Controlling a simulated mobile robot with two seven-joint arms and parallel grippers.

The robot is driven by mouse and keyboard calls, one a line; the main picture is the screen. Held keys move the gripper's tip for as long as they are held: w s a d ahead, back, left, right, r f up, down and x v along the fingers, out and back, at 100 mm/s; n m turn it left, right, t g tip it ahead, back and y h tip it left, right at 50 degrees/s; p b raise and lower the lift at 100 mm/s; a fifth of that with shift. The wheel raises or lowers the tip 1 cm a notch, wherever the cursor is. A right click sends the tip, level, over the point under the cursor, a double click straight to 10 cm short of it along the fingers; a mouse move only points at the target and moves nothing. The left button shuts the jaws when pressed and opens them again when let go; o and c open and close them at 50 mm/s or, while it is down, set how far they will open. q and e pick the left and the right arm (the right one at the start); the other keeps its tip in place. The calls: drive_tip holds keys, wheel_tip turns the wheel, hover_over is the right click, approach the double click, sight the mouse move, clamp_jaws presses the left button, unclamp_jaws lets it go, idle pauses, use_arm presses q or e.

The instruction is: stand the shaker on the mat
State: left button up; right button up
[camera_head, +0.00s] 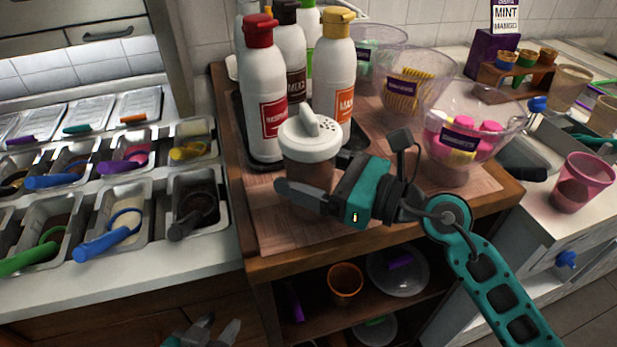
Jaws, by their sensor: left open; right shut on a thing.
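The shaker (309,141) has a white perforated lid with a raised flap and a clear body with brown contents. It is upright, in front of the bottles. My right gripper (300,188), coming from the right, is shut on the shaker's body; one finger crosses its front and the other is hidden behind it. The mat (282,228) is a brownish woven sheet on the wooden cart top. The shaker is over the mat in the picture; its base is partly hidden, and I cannot tell whether it touches the mat. My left gripper (212,333) is open and empty at the bottom edge.
Squeeze bottles (265,95) stand on a dark tray just behind the shaker. Clear bowls, one with pink and yellow pieces (468,136), stand behind and right. Topping bins with coloured scoops (110,235) fill the left counter. The mat's front left part is clear.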

drive_tip(key=shift+f, duration=0.3)
drive_tip(key=o, duration=1.2)
use_arm(q)
drive_tip(key=shift+w+d+r, duration=0.1)
drive_tip(key=shift+w, duration=0.1)
use_arm(e)
drive_tip(key=shift+d+r, duration=0.1)
drive_tip(key=shift+r, duration=0.1)
drive_tip(key=b+v, duration=0.1)
drive_tip(key=v, duration=0.4)
drive_tip(key=b+v, duration=0.1)
drive_tip(key=v, duration=0.4)
drive_tip(key=shift+s+d+f, duration=0.2)
drive_tip(key=shift+d, duration=0.15)
use_arm(q)
drive_tip(key=shift+w+d+f, duration=0.3)
drive_tip(key=shift+d, duration=0.25)
use_arm(e)
drive_tip(key=shift+s+d+r, duration=0.15)
drive_tip(key=shift+s+d, duration=0.1)
drive_tip(key=shift+d, duration=0.2)
use_arm(q)
drive_tip(key=shift+s+a+f, duration=0.1)
drive_tip(key=shift+a, duration=0.05)
use_arm(e)
drive_tip(key=shift+s, duration=0.1)
